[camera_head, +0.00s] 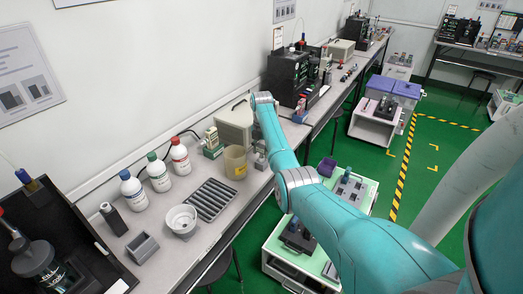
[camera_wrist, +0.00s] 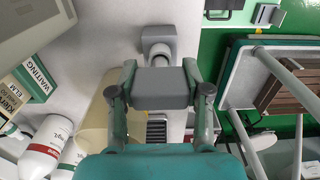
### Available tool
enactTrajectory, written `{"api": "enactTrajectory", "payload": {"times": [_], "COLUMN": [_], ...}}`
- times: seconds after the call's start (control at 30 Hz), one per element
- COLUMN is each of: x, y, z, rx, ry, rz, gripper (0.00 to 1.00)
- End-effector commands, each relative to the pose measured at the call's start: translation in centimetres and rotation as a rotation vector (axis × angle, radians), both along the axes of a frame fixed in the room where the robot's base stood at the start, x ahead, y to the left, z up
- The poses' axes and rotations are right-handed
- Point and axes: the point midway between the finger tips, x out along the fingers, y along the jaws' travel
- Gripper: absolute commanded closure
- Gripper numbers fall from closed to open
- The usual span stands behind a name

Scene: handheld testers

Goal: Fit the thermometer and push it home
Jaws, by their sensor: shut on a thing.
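In the wrist view my gripper (camera_wrist: 160,80) is shut on a grey block-shaped piece (camera_wrist: 160,90), which I take to be the thermometer's body. Its two fingers press on the left and right sides of the piece. Just beyond it a short pale round part shows, in line with a grey fixture (camera_wrist: 156,34) on the bench. I cannot tell whether the round part belongs to the held piece or how deep it sits in the fixture. In the head view a small grey thing (camera_head: 260,162) shows beside my arm; my gripper is hidden there.
A yellowish beaker (camera_head: 235,162) stands close left of my arm, with a beige box (camera_head: 235,125) behind it. A slotted grey rack (camera_head: 210,199), white bowl (camera_head: 181,220) and several capped bottles (camera_head: 158,173) occupy the bench. A white cart (camera_head: 350,190) stands to the right.

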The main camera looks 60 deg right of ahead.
Motion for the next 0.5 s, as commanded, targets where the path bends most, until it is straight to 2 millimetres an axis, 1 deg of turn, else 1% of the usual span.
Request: {"api": "enactTrajectory", "payload": {"times": [0.1, 0.13, 0.17, 0.2, 0.23, 0.5], "x": [-0.01, -0.01, -0.01, -0.01, -0.01, 0.0], "y": [0.01, 0.01, 0.01, 0.01, 0.0, 0.0], "z": [0.0, 0.0, 0.0, 0.0, 0.01, 0.02], "rx": [0.0, 0.0, 0.0, 0.0, 0.0, 0.0], "ry": [0.0, 0.0, 0.0, 0.0, 0.0, 0.0], "rz": [0.0, 0.0, 0.0, 0.0, 0.0, 0.0], "gripper": [1.0, 0.45, 0.37, 0.27, 0.23, 0.23]}}
